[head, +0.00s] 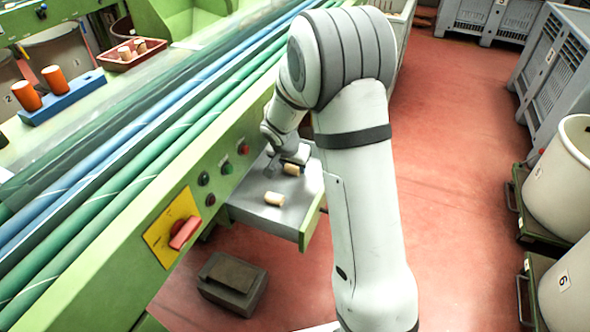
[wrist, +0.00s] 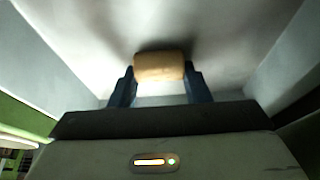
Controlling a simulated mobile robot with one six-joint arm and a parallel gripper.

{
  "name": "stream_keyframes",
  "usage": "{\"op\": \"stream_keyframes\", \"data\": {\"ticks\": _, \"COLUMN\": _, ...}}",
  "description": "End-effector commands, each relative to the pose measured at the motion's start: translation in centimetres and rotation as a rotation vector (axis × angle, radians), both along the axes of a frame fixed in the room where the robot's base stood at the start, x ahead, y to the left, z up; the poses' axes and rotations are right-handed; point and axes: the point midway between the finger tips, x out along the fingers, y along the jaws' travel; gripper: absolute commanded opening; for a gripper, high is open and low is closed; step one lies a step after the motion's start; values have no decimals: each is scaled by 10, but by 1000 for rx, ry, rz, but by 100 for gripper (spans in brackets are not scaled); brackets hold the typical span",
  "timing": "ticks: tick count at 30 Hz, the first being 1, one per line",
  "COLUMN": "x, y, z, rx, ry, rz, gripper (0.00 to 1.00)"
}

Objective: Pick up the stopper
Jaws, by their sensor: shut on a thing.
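One cork stopper (wrist: 160,66) is between the two dark blue fingers of my gripper (wrist: 160,85) in the wrist view, with a finger against each end. In the head view this stopper (head: 291,169) shows at my gripper (head: 282,163), over the grey drawer-like tray (head: 240,196). A second cork stopper (head: 274,198) lies in the tray, nearer the front, apart from my gripper. My arm hides part of the tray's right side in the head view. I cannot tell whether the held stopper touches the tray floor.
The green machine's panel with buttons and a red switch (head: 185,232) is left of the tray. A red tray (head: 132,55) with several stoppers and a blue block (head: 62,97) with orange cylinders stand at the upper left. Grey tray walls (wrist: 285,55) flank my gripper.

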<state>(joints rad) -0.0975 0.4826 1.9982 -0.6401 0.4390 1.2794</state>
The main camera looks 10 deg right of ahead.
Motion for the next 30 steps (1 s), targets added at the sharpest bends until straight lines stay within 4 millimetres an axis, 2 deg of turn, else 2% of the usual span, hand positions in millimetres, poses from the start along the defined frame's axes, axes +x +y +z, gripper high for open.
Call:
{"op": "stream_keyframes", "data": {"ticks": 5, "x": 0, "y": 0, "z": 0, "rx": 0, "ry": 0, "rz": 0, "gripper": 22}}
{"op": "stream_keyframes", "data": {"ticks": 12, "x": 0, "y": 0, "z": 1, "rx": 0, "ry": 0, "rz": 0, "gripper": 22}}
{"op": "stream_keyframes", "data": {"ticks": 17, "x": 0, "y": 0, "z": 11, "rx": -1, "ry": -1, "rz": 0, "gripper": 22}}
{"op": "stream_keyframes", "data": {"ticks": 23, "x": 1, "y": 0, "z": 46, "rx": 1, "ry": -5, "rz": -1, "gripper": 22}}
{"op": "stream_keyframes", "data": {"ticks": 30, "x": 1, "y": 1, "z": 109, "rx": 1, "ry": -6, "rz": 1, "gripper": 22}}
